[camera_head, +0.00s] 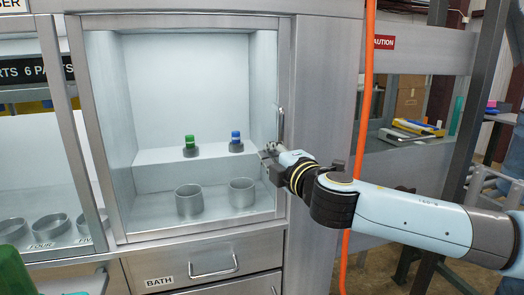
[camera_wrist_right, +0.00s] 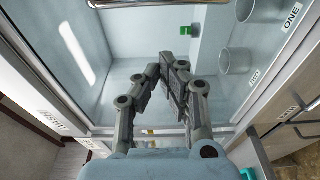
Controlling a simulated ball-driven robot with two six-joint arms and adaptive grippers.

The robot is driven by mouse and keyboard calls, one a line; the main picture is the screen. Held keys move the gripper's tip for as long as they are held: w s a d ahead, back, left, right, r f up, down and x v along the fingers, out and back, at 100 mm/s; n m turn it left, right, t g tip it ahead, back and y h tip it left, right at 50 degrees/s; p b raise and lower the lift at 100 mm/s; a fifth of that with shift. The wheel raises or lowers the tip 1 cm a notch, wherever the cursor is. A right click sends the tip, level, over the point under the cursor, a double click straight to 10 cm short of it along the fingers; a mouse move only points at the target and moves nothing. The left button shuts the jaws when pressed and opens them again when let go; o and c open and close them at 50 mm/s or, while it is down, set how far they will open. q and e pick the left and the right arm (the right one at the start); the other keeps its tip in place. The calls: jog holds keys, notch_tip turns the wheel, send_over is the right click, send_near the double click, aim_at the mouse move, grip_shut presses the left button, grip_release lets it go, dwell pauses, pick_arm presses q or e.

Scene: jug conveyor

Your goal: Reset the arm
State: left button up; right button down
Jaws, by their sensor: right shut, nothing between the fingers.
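My right arm comes in from the right in the head view. My right gripper (camera_head: 268,155) is at the right edge of the cabinet opening, just below a vertical door handle (camera_head: 281,124). In the right wrist view the two fingers of the gripper (camera_wrist_right: 166,75) are close together and hold nothing. The fingers partly hide the cabinet interior behind them. My left gripper does not show in either view.
The cabinet (camera_head: 135,100) holds a green-capped item (camera_head: 190,146) and a blue-capped item (camera_head: 236,142) on a ledge, with two grey cups (camera_head: 189,200) below. A drawer handle (camera_head: 214,268) sticks out below. An orange hose (camera_head: 366,110) hangs near my right arm.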

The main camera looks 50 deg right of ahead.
jog(key=v, duration=0.3)
jog(key=shift+w+a, duration=0.1)
jog(key=shift+a, duration=0.05)
